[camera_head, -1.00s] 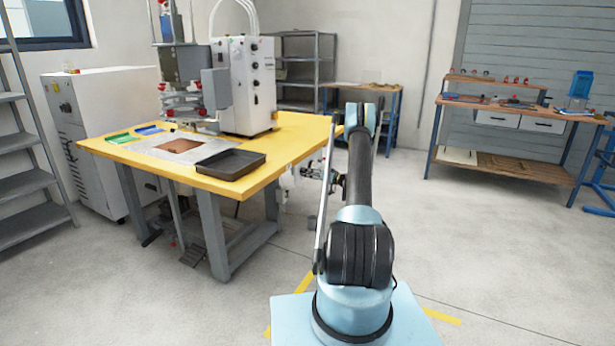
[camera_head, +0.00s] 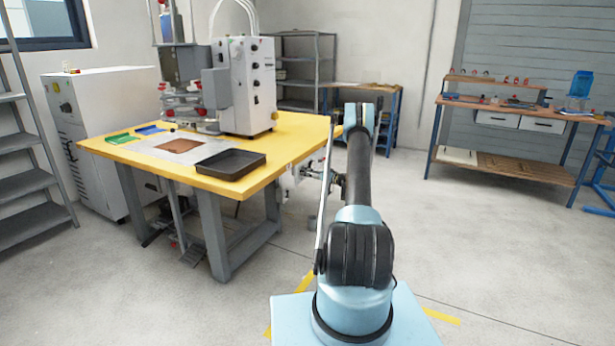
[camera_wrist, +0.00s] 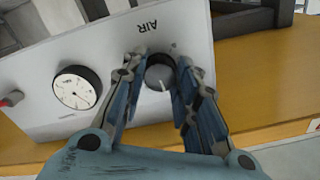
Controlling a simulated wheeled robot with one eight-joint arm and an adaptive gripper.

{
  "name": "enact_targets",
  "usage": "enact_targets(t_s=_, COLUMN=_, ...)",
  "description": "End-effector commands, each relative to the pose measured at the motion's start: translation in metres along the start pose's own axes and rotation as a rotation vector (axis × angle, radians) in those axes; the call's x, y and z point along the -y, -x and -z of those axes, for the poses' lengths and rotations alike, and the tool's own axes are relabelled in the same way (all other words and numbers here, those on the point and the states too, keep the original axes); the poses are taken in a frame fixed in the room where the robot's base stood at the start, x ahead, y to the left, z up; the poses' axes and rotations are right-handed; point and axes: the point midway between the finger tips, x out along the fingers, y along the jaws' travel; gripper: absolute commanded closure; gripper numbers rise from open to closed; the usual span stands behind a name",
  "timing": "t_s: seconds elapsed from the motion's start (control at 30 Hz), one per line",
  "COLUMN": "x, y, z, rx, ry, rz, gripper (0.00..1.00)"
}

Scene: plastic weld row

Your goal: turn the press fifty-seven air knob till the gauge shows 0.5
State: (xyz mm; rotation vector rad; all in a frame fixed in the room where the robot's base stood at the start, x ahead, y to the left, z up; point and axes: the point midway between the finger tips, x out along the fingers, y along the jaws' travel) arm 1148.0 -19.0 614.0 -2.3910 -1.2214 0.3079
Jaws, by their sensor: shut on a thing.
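The air knob (camera_wrist: 160,74) is a dark round knob with a pale mark, under the label AIR on a white panel (camera_wrist: 112,38) in the wrist view. My gripper (camera_wrist: 162,72) is shut on it, one finger on each side. The gauge (camera_wrist: 77,87) is a round white dial with a black rim, left of the knob. Its numbers and reading are too small to tell. In the head view the knob and gauge are too small or hidden to make out. The white press (camera_head: 244,85) stands on the yellow table (camera_head: 285,140).
A red button (camera_wrist: 12,98) sits at the panel's left edge in the wrist view. A black tray (camera_head: 230,164) lies on the table near its front edge. A workbench (camera_head: 520,110) stands at the right. The floor between is clear.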

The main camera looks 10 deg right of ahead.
Motion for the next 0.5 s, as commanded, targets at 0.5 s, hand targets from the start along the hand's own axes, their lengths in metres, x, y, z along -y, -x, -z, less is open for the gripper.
enact_targets(t_s=0.5, x=-0.0028, y=0.0011, z=0.0004, rx=-0.002, ry=-0.274, rz=-0.006, gripper=0.96)
